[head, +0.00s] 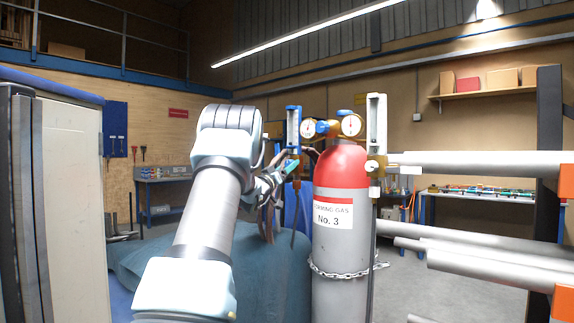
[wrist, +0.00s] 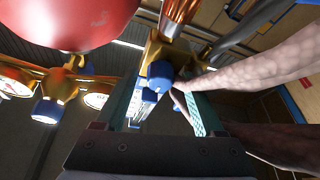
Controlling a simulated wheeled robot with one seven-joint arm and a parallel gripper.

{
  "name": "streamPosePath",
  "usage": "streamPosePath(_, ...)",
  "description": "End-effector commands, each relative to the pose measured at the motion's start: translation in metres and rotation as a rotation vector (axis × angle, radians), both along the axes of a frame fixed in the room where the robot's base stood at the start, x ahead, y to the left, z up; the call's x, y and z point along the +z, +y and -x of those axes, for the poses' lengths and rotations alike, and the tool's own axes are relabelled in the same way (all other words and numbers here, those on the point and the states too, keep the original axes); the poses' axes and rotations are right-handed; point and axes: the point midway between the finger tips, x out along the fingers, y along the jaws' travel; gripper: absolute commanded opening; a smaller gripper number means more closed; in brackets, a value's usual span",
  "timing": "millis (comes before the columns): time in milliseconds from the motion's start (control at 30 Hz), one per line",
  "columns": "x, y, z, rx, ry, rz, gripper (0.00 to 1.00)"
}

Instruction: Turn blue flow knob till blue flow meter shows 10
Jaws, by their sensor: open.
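The blue flow meter (head: 293,126) is an upright tube with blue ends, left of the red-topped gas cylinder (head: 340,165). Its scale is too small to read. The blue flow knob (wrist: 160,75) shows in the wrist view on a brass block, below a copper-coloured fitting. My gripper (head: 287,172) is at the meter's lower end in the head view, where the knob cannot be made out clearly. In the wrist view my gripper (wrist: 164,94) is open, with one teal-padded finger on each side of the knob. I cannot tell whether either finger touches it.
A brass regulator with two gauges (head: 350,125) and another blue knob (head: 322,127) sits above the cylinder. A second, white flow meter (head: 376,130) stands right of it. Thick pale hose-like shapes (wrist: 265,68) pass close to my right finger. Grey pipes (head: 480,163) reach in from the right.

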Motion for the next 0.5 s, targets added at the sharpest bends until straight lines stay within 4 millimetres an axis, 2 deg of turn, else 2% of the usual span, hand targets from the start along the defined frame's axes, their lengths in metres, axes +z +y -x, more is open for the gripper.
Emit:
streamPosePath(233, 0.0000, -0.0003, -0.0006, 0.000, 0.000, 0.000, 0.70)
streamPosePath(500, 0.0002, -0.0002, -0.0005, 0.000, 0.000, 0.000, 0.41)
